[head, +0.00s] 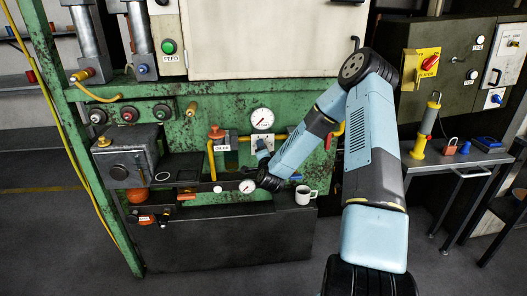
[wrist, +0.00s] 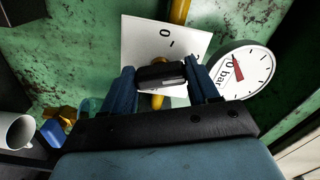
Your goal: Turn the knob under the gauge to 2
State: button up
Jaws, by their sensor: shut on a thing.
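The round white gauge (head: 262,118) is on the green panel, and it shows large at the right in the wrist view (wrist: 262,70) with a red needle. A black knob (wrist: 160,74) sits on a white plate (wrist: 138,38) beside the gauge in the wrist view. My gripper (wrist: 160,80) is shut on the knob, one blue finger on each side. In the head view my gripper (head: 262,148) is just below the gauge, and the knob is hidden. I cannot tell which number the knob points to.
A yellow pipe (wrist: 180,11) runs behind the plate. A red-orange valve (head: 216,132) is left of the gauge. Below, a white mug (head: 304,196) and a second dial (head: 248,186) are close to my wrist. A grey vise-like box (head: 127,160) stands at left.

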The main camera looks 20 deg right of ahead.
jog(key=shift+n, duration=0.4)
jog(key=o, duration=1.1)
jog(key=shift+w+f, duration=0.1)
jog(key=shift+w, duration=0.05)
jog(key=shift+c, duration=0.2)
jog(key=s+a, duration=0.2)
jog(key=s, duration=1.1)
jog(key=shift+s+a, duration=0.2)
jog(key=shift+s, duration=0.1)
